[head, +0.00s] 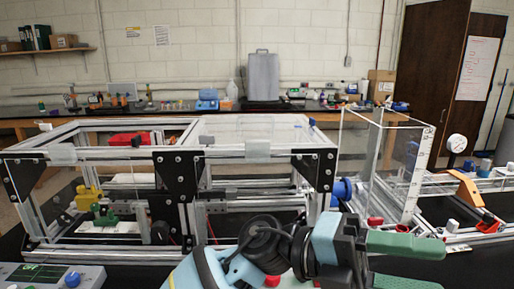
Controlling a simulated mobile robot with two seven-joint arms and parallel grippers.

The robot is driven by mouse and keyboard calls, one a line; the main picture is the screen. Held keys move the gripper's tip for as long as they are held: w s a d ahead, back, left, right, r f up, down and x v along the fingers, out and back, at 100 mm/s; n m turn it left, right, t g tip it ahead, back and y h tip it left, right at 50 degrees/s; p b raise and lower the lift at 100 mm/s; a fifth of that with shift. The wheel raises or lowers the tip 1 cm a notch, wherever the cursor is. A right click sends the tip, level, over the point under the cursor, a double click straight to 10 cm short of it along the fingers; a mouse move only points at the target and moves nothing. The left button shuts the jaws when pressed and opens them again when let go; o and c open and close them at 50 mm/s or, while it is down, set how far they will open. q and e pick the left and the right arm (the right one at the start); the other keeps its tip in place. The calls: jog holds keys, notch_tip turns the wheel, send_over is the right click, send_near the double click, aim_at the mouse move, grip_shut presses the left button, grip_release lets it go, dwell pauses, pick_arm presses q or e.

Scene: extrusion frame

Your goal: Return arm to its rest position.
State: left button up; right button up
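One of my arms, light blue and black, comes in from the bottom, left of centre, and reaches right across the front of the bench. I take it as my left arm. Its gripper (425,264) has two green fingers pointing right, one above the other, with a clear gap between them. I see nothing held in the gap; the lower finger is cut by the bottom edge. The gripper is in front of the extrusion frame (172,156) and the clear panel box (400,165); contact cannot be told. My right gripper is not in view.
The extrusion frame fills the left and middle, with black corner plates. A grey instrument (52,277) with a blue knob stands front left. An orange bracket (464,188) and a round gauge (457,143) stand at right. A grey case (263,77) is on the back bench.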

pick_arm(q)
jog(key=w+a+f+n+t+h, duration=0.1)
jog(key=w+a+f+n+t, duration=0.65)
jog(key=n+t, duration=0.7)
jog(key=w+a+f+n+t, duration=0.6)
jog(key=f+n+t, duration=0.3)
jog(key=n+t, duration=0.55)
jog(key=s+a+f+n+y, duration=0.2)
jog(key=a+f+n+y, duration=0.3)
jog(key=f, duration=0.4)
jog(key=s+a+f+n+y, duration=0.1)
jog(key=a+f+n+y, duration=0.4)
jog(key=f, duration=0.3)
jog(key=s+a+f+n+g+y, duration=0.1)
jog(key=s+a+f+g+y, duration=0.1)
jog(key=s+a+f, duration=0.2)
jog(key=s+a+f+n+g+y, duration=0.1)
jog(key=s+a+f, duration=0.4)
jog(key=s+f, duration=0.5)
jog(key=s+a+f+n+g+y, duration=0.1)
jog(key=s+a+f+g+y, duration=0.2)
jog(key=s, duration=0.6)
notch_tip(320, 180, down, 4)
jog(key=shift+s+a+r+n+g+y, duration=0.1)
jog(key=shift+s+a+n+g+y, duration=0.25)
jog(key=shift+a+g, duration=0.85)
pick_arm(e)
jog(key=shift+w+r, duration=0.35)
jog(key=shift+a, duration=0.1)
